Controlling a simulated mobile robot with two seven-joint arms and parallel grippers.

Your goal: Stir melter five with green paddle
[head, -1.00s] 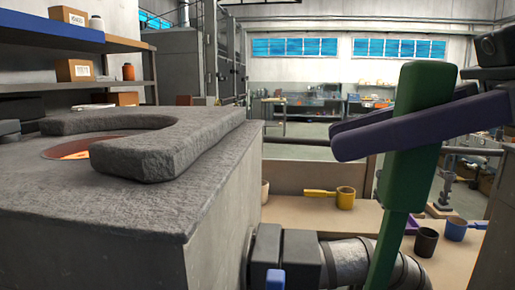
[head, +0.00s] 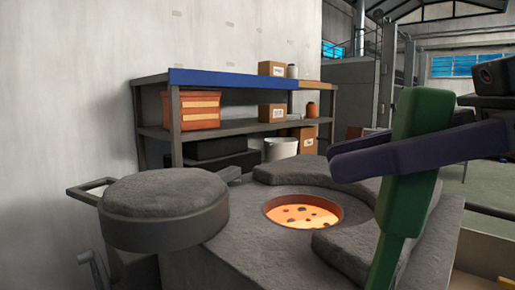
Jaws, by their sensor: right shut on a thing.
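The melter (head: 210,258) is a grey block in the head view, with a round opening in its top. Glowing orange melt (head: 303,212) with dark lumps shows in the opening. A thick grey C-shaped pad lies around part of the opening. My right gripper (head: 405,150), with purple fingers, is shut on the green paddle (head: 419,112) at the right. The paddle stands nearly upright, slightly tilted, in front of the melter's right side in the picture. Its lower end is cut off by the frame. My left gripper is not in view. I see no number on the melter.
A round grey lid (head: 165,205) sits swung aside at the left of the opening. Behind stands a shelf (head: 205,133) with an orange crate (head: 190,109), cardboard boxes and a white bucket (head: 281,148). Open floor shows at the far right.

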